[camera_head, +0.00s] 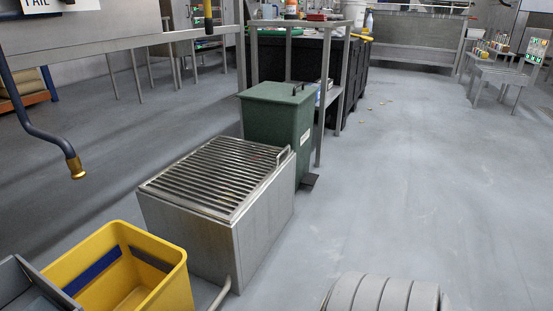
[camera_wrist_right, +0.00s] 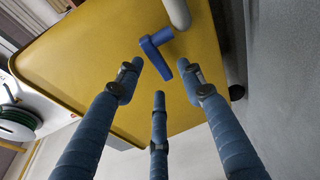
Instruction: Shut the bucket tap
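The yellow bucket (camera_head: 178,292) stands at the lower left of the head view, cut off by the bottom edge. Its yellow wall (camera_wrist_right: 85,60) fills much of the right wrist view. On that wall is the tap's blue L-shaped handle (camera_wrist_right: 156,46), just below a pale grey pipe (camera_wrist_right: 178,12). My right gripper (camera_wrist_right: 161,82) has three blue fingers, spread open and empty. Its fingertips lie below and to either side of the handle in the picture; I cannot tell whether any finger touches it. My left gripper is not in view.
A steel box with a slatted top (camera_head: 215,178) stands right beside the bucket, with a green lidded bin (camera_head: 278,120) behind it. A dark blue hose with a brass nozzle (camera_head: 76,167) hangs at the left. The floor at the right is mostly clear.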

